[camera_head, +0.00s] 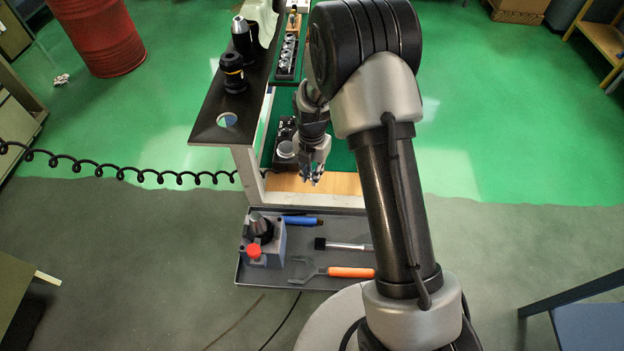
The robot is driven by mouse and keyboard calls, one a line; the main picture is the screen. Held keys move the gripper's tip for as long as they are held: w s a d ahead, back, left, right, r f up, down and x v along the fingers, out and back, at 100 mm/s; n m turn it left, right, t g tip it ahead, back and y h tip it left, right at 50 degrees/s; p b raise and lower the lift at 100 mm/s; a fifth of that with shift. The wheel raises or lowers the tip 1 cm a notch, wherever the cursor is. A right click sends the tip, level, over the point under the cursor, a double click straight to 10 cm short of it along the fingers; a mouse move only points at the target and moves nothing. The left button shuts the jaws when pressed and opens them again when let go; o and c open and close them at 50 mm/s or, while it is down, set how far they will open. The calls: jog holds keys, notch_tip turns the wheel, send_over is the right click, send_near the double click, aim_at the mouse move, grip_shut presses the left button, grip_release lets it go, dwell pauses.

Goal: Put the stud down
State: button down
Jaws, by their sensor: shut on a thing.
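My gripper (313,179) points down over the wooden strip (341,183) at the near end of the cart's green-lined shelf. It is shut on the stud, which is too small and too covered by the fingers to make out. I cannot tell whether the stud touches the wood or hangs above it. A dark holder block with a round silver part (286,150) stands just left of my gripper on the green lining.
A dark upper shelf (205,128) with black tool holders (233,72) overhangs on the left. Below, a grey tray (245,278) holds a blue-grey fixture (264,243), a brush (343,245) and an orange-handled wrench (350,272). A coiled black cable (120,171) stretches leftward.

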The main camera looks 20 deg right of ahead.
jog(key=shift+f, duration=1.6)
jog(key=shift+f+b, duration=0.1)
jog(key=shift+b, duration=0.2)
jog(key=shift+f, duration=0.15)
jog(key=c, duration=1.5)
grip_release()
jog(key=shift+s, duration=0.1)
jog(key=shift+c, duration=0.2)
